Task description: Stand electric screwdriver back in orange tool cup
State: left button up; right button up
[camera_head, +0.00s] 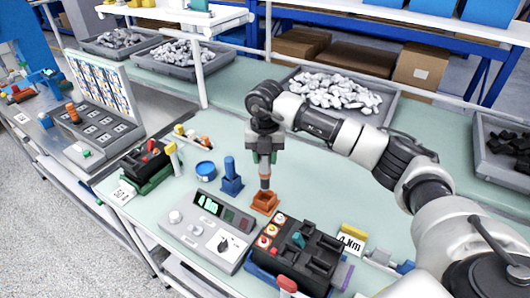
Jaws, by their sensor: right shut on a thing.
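My right gripper (265,157) points down over the middle of the bench, shut on the electric screwdriver (265,182). The screwdriver is upright, with a grey and orange body showing below the fingers. The orange tool cup (264,203) stands on the bench directly under it. The lower end of the screwdriver is at the cup's opening; I cannot tell how deep it sits inside. My left gripper is not in view.
A grey meter box (208,231) with a green display stands left of the cup, and a black breaker fixture (300,248) in front. A blue holder (231,178) and a blue round dish (205,169) are close by on the left. Trays of parts (340,92) line the back.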

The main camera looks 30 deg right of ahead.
aim_at(265, 176)
jog(key=shift+f+b, duration=0.45)
jog(key=shift+f, duration=0.5)
dwell(0.8)
jog(key=shift+f+b, duration=1.85)
jog(key=shift+f, duration=0.9)
jog(key=o, duration=1)
notch_tip(265, 176, up, 10)
jog(key=shift+b, duration=0.95)
jog(key=shift+r, duration=0.45)
